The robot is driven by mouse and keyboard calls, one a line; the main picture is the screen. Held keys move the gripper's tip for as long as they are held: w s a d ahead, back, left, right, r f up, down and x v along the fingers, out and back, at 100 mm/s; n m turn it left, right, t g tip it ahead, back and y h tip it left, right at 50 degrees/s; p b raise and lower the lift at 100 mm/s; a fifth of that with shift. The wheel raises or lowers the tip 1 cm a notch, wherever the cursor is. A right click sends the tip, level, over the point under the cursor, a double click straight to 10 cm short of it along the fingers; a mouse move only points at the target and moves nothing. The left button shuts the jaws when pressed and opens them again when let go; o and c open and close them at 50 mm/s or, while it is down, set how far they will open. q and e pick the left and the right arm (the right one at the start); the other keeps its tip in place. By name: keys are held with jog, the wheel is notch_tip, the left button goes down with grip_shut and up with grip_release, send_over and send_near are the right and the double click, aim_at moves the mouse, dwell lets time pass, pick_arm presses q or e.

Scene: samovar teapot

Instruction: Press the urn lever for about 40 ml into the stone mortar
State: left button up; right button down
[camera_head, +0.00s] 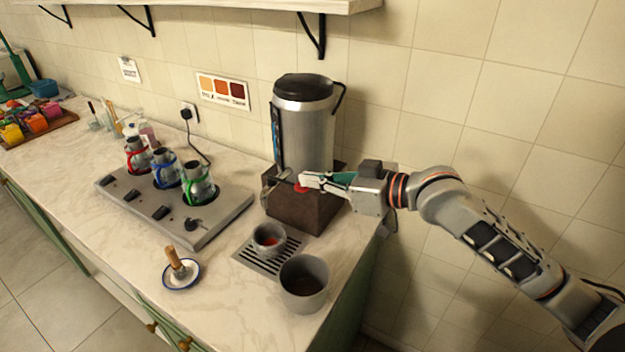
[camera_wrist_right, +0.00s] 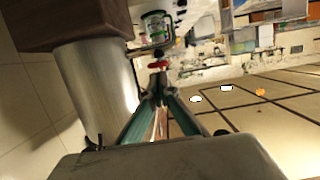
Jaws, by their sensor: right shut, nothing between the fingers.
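The metal urn (camera_head: 305,130) with a black lid stands on a brown block at the back of the counter. Its red lever (camera_head: 301,188) is low at the front, by the tap. My right gripper (camera_head: 305,178) is shut and empty, its fingertips right at the lever; I cannot tell whether they touch it. In the right wrist view the red lever (camera_wrist_right: 158,64) lies just beyond the fingertips (camera_wrist_right: 160,88). A small grey stone mortar (camera_head: 264,250) stands on the drip grille below the tap, with reddish contents inside. My left gripper is not in view.
A larger grey pot (camera_head: 303,299) with a dark inside stands in front of the drip grille (camera_head: 286,256). A hob (camera_head: 205,228) with several metal pots is to the left. A wooden-handled tool rests on a blue-rimmed saucer (camera_head: 190,280).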

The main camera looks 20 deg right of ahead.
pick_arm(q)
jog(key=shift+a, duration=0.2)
pick_arm(e)
jog(key=shift+f, duration=0.2)
pick_arm(q)
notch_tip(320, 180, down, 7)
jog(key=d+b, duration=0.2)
jog(key=b, duration=0.7)
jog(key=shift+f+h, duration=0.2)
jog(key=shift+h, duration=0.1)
pick_arm(e)
jog(key=f+t+y, duration=0.1)
jog(key=f, duration=0.1)
jog(key=f+t+y, duration=0.1)
jog(key=f, duration=0.1)
jog(key=shift+s+d+t+y, duration=0.1)
jog(key=shift+s+t+y, duration=0.1)
jog(key=shift+t+y, duration=0.1)
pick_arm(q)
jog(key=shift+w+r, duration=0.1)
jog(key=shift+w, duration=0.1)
